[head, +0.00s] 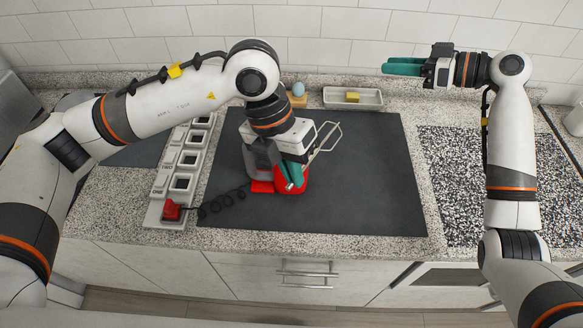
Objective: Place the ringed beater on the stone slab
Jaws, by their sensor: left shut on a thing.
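My left gripper (293,176) points down over the middle of the dark slab, its teal fingers shut on a thin metal part. This seems to be the ringed beater, whose pale wire loop (328,136) sticks up to the right of the gripper; the hand hides much of it. The red mixer (294,181) is right under and behind the fingers; I cannot tell whether the beater touches it. A smooth dark slab (370,190) and a speckled black-and-white slab (440,190) lie on the counter; I cannot tell which is the stone slab.
A coiled black cord (222,204) runs from the mixer to a red plug (172,209) at the pale socket strip (160,184). A pale tray (372,103) with a yellow block (352,96) stands at the back, beside a small blue ball (298,89). The dark slab's right half is clear.

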